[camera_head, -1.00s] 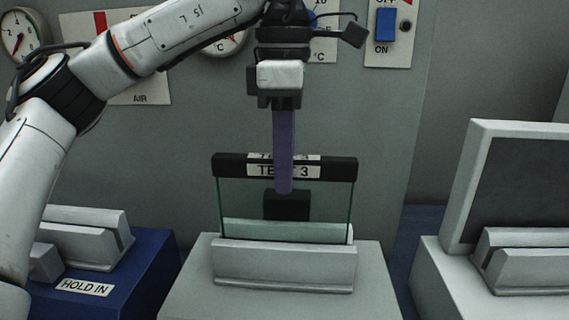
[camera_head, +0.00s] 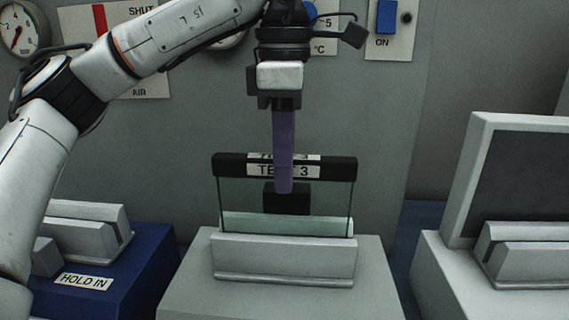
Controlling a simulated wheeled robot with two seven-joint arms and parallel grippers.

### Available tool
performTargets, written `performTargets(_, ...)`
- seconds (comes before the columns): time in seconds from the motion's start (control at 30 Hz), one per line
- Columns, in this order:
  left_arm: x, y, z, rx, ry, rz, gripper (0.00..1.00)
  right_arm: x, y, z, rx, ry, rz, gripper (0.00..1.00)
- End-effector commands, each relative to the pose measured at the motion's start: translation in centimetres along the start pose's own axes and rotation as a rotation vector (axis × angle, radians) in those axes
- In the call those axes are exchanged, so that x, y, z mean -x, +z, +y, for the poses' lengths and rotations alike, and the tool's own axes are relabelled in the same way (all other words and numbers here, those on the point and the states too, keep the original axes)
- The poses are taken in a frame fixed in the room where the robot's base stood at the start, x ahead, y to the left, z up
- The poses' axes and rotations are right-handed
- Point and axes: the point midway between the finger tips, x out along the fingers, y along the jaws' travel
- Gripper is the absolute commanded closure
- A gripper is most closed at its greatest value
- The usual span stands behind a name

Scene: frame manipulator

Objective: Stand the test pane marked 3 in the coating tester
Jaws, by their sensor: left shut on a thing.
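The glass test pane (camera_head: 240,200) has a black top rail with a white label reading "TEST 3". It is upright in the middle of the head view. My left gripper (camera_head: 284,185) comes down from above and is shut on the pane's rail; a purple finger crosses the label. The pane is at a slotted light grey holder (camera_head: 285,260) on a grey block. The holder's rear wall shows through the glass, and its front wall hides the pane's lower edge. I cannot tell whether the pane rests on the slot's bottom. My right gripper is not in view.
At the left, a blue block (camera_head: 150,270) labelled "HOLD IN" bears another slotted holder (camera_head: 85,228). At the right, a slotted holder (camera_head: 530,260) stands before a framed dark panel (camera_head: 515,190). A grey wall (camera_head: 160,160) with gauges and a blue switch (camera_head: 387,16) is behind.

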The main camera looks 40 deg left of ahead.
Motion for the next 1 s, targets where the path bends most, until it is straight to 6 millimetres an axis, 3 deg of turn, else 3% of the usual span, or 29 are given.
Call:
performTargets(0.2,0.0,0.0,0.0,0.001,0.001,-0.002,1.00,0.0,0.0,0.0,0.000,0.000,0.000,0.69)
performTargets(0.23,0.0,0.0,0.0,0.001,0.001,-0.002,0.80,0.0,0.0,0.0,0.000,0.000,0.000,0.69)
performTargets(0.37,0.0,0.0,0.0,0.001,0.000,-0.002,0.61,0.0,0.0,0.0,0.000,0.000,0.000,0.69)
performTargets(0.7,0.0,0.0,0.0,0.001,-0.001,0.001,0.61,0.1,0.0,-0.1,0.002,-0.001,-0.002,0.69)
performTargets(0.87,2.7,0.0,0.0,0.002,0.001,-0.001,0.61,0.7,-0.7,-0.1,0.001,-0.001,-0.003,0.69)
performTargets(1.0,6.0,0.0,0.0,0.003,0.003,-0.002,0.61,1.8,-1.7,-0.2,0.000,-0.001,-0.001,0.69)
